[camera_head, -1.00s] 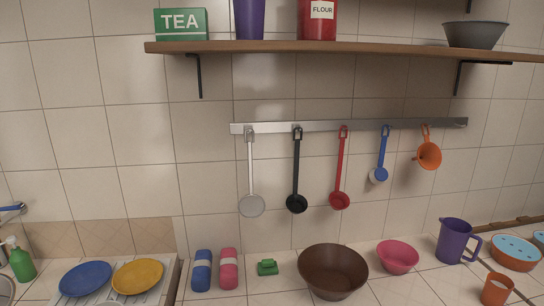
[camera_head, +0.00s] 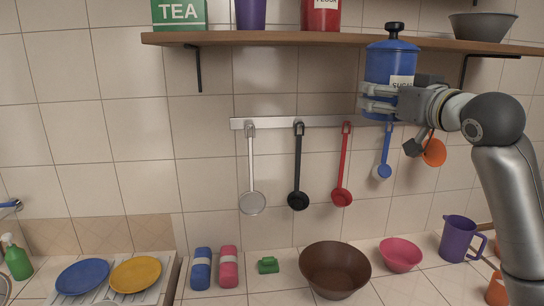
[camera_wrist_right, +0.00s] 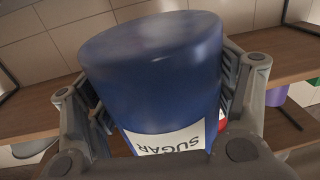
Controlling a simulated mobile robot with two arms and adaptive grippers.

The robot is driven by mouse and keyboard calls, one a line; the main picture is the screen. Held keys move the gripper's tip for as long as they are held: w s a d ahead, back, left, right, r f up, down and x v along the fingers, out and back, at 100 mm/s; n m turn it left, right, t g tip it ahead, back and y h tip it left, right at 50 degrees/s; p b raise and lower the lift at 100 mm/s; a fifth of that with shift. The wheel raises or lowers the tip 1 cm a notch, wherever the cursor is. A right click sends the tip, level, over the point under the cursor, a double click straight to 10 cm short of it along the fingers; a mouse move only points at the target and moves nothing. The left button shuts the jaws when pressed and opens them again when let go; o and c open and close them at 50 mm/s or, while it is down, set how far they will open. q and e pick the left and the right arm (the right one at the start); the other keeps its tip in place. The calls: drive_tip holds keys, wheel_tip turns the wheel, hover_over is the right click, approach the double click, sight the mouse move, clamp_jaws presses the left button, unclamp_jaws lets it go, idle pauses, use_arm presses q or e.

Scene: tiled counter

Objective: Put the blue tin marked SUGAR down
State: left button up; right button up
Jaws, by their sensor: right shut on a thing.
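The blue tin marked SUGAR (camera_head: 388,66) is upright in my right gripper (camera_head: 378,97), in front of the wooden shelf's edge and above the utensil rail. It has a dark blue lid with a black knob and a white label partly covered by the gripper. In the right wrist view the tin (camera_wrist_right: 160,75) fills the middle, its label upside down, with the fingers of the right gripper (camera_wrist_right: 160,95) on both sides of it. My left gripper is not in view.
The wooden shelf (camera_head: 270,38) bears a green TEA box (camera_head: 179,12), a purple container (camera_head: 251,13), a red tin (camera_head: 321,15) and a grey bowl (camera_head: 482,27). Shelf room shows between red tin and grey bowl. Ladles hang below; a brown bowl (camera_head: 335,268) stands on the counter.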

drive_tip(key=s+a+f, duration=0.2)
drive_tip(key=a+f, duration=0.2)
drive_tip(key=f, duration=0.9)
drive_tip(key=s+a+f, duration=0.1)
drive_tip(key=a+f, duration=0.2)
drive_tip(key=f, duration=1)
drive_tip(key=s+d+f+m+h+b, duration=0.1)
drive_tip(key=s+f+h, duration=0.1)
drive_tip(key=s+f, duration=0.7)
drive_tip(key=s+d+f+m+h, duration=0.1)
drive_tip(key=s+d+f+h, duration=0.1)
drive_tip(key=s+f, duration=0.7)
drive_tip(key=s, duration=0.8)
drive_tip(key=shift+s+f+m+b, duration=0.15)
drive_tip(key=shift+f+m+b, duration=0.15)
drive_tip(key=shift+f+b, duration=0.1)
drive_tip(key=shift+r, duration=0.1)
